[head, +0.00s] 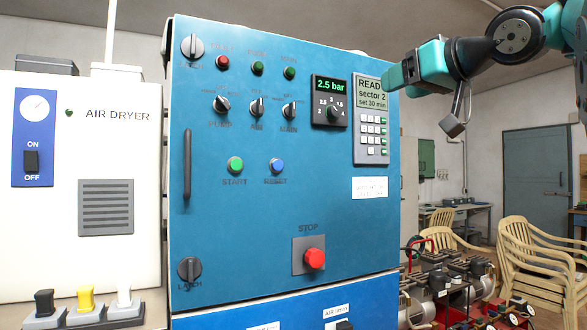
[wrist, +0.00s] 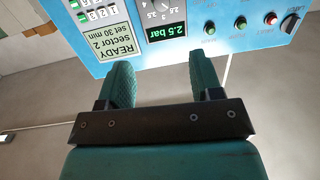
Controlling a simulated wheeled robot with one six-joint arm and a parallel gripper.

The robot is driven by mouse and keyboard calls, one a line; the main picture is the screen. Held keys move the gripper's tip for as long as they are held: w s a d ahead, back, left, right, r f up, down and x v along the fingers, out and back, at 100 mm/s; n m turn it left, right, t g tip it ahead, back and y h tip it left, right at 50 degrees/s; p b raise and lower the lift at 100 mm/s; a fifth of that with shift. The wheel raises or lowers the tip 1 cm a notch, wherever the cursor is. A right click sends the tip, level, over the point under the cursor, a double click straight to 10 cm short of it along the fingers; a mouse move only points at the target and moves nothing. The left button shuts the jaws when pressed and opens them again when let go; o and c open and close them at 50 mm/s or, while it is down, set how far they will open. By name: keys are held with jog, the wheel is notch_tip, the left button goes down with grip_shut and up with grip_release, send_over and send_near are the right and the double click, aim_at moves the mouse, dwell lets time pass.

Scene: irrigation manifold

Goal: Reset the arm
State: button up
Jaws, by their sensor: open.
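My gripper (head: 393,78) is raised at the upper right of the head view, by the top right edge of the blue control cabinet (head: 215,235). In the wrist view my gripper (wrist: 167,72) shows two teal fingers spread apart with nothing between them. The wrist picture shows the cabinet face upside down along its top edge. The display (head: 371,92) reads READY, sector 2, set 30 min. The pressure gauge (head: 329,86) reads 2.5 bar. I cannot tell whether the fingers touch the cabinet.
The cabinet face carries knobs, lamps, a green START button (head: 235,165), a blue RESET button (head: 277,165) and a red STOP button (head: 314,258). A white air dryer (head: 105,190) stands at left. Stacked chairs (head: 535,255) and pumps (head: 455,280) stand behind at right.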

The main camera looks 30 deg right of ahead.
jog(key=w+a+f+g+y, duration=0.2)
jog(key=w+a+f, duration=0.15)
jog(key=f, duration=0.25)
jog(key=w+a+f+g+y, duration=0.1)
jog(key=w+a+f+y, duration=0.1)
jog(key=a+f, duration=0.35)
jog(key=s+a+f+n+g+y, duration=0.25)
jog(key=a+f+g, duration=0.35)
jog(key=a+f, duration=0.7)
jog(key=s+a+f+n+g+h, duration=0.1)
jog(key=s+a+f+n+g, duration=0.1)
jog(key=s+f, duration=0.5)
jog(key=s+a+f+n+g+h, duration=0.1)
jog(key=s+a+f+g, duration=0.3)
jog(key=f, duration=0.7)
jog(key=s+n+g, duration=0.1)
jog(key=s+g, duration=0.1)
jog(key=s, duration=0.2)
jog(key=shift+s+a+f, duration=0.3)
jog(key=shift+a+f, duration=0.05)
jog(key=shift+n, duration=0.25)
